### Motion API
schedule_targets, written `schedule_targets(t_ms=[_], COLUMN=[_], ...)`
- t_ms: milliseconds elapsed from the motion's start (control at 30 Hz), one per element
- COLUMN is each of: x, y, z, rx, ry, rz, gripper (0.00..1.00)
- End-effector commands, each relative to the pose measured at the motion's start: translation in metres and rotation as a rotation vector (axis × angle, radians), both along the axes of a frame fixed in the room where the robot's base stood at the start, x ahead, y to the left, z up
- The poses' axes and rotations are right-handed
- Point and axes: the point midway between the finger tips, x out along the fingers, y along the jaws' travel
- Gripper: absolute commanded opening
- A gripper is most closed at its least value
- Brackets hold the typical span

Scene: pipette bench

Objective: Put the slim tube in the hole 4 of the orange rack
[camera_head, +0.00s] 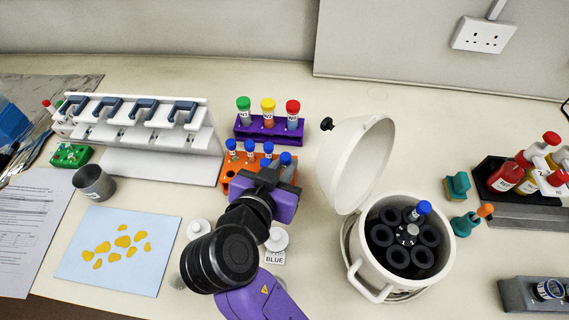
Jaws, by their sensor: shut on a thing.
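The orange rack (229,181) stands on the bench behind my gripper, and its front right part is hidden by the arm. Several slim tubes with blue caps (249,146) stand upright in it. My gripper (277,170) is over the right end of the rack, seen from behind. It is shut on a slim blue-capped tube (286,159), whose cap shows just past the gripper. The lower end of this tube is hidden, so I cannot tell whether it is in a hole. The hole numbers cannot be read.
A purple rack (272,130) with green, yellow and red-capped tubes stands close behind the orange rack. An open centrifuge (357,272) with its lid (352,165) raised is to the right. A white pipette stand (160,166) is to the left.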

Motion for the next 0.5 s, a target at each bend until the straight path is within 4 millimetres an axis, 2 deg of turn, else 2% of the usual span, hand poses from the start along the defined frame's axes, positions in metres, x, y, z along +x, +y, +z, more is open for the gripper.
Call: schedule_targets(t_ms=[500], x=[0.000], y=[0.000], z=[-0.011], rx=[-0.001], ry=[0.000], rz=[0.000], gripper=[0.00])
